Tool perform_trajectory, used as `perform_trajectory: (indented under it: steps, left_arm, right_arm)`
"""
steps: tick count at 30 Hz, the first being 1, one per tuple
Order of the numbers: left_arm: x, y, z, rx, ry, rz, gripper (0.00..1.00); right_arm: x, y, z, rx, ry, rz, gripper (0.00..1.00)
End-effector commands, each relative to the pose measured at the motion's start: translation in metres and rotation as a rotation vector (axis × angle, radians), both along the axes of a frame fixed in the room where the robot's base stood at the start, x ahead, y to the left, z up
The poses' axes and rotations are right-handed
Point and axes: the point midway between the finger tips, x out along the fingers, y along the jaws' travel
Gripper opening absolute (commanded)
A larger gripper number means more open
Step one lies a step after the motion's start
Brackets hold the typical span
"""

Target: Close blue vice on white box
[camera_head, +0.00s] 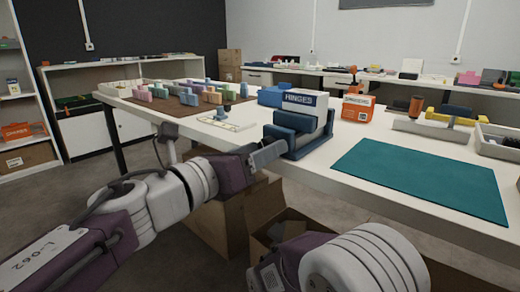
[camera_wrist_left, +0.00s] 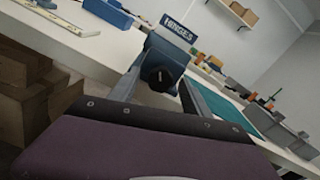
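The blue vice (camera_head: 298,137) stands at the table's near edge. The white box (camera_head: 306,100), labelled HINGES, sits upright between its jaws; whether the jaws touch it I cannot tell. My left gripper (camera_head: 268,154) is at the vice's near-left side. In the left wrist view its two fingers are apart, pointing at the vice (camera_wrist_left: 166,52), with the dark round knob (camera_wrist_left: 160,77) showing between them. They do not visibly close on it. The box's label face (camera_wrist_left: 179,29) shows above the vice there. My right arm enters at the bottom; its fingers are not seen.
A teal mat (camera_head: 425,178) lies right of the vice. An orange box (camera_head: 357,108) and a blue bin (camera_head: 272,96) stand behind it. A brown board (camera_head: 180,103) with coloured blocks is at left. Open cartons (camera_head: 228,215) stand on the floor below the table edge.

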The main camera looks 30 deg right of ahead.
Motion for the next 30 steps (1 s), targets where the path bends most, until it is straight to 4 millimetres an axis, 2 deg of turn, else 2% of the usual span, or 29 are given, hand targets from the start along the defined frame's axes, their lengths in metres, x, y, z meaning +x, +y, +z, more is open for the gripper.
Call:
perform_trajectory:
  steps: [10,21,24,30]
  left_arm:
    - [-0.002,0.006,0.002,-0.003,0.000,0.002,0.55]
    - [-0.028,0.072,0.005,-0.002,-0.001,0.005,0.55]
    - [-0.033,0.081,0.003,-0.002,-0.001,0.004,0.55]
    - [-0.035,0.084,0.001,-0.002,-0.001,0.001,0.55]
  right_arm:
    - [0.000,0.000,0.002,0.000,0.000,0.000,0.36]
    - [0.000,0.000,0.021,0.000,0.000,0.000,0.36]
    - [0.000,0.000,0.024,0.000,0.000,0.000,0.36]
    - [0.000,0.000,0.023,0.000,0.000,0.000,0.36]
